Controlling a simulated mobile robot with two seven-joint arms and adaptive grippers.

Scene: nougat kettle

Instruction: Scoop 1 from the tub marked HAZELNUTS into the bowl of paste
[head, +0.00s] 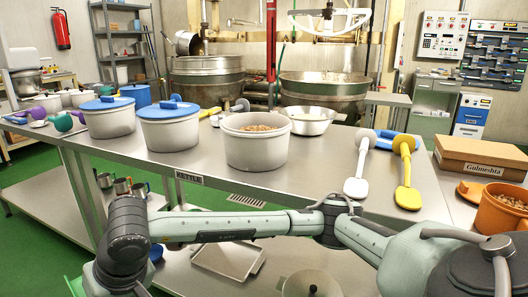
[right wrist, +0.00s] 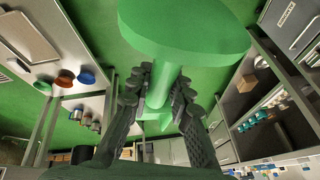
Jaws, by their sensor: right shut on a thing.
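An open white tub (head: 256,148) with brown, nut-like pieces stands on the steel table. An orange tub (head: 503,210) with brown pieces stands at the right edge, its orange lid beside it. I read no HAZELNUTS mark on either. A metal bowl (head: 312,124) stands behind the white tub; I cannot tell its contents. In the right wrist view my right gripper (right wrist: 158,95) is shut on the handle of a green tool (right wrist: 185,28) with a broad rounded head. The head view shows an arm across the table's front, but neither gripper clearly. My left gripper is not in view.
Two white tubs with blue lids (head: 108,117) stand on the left of the table. A white spoon-like tool (head: 357,180) and a yellow one (head: 407,185) lie on the right. The table's front middle is bare.

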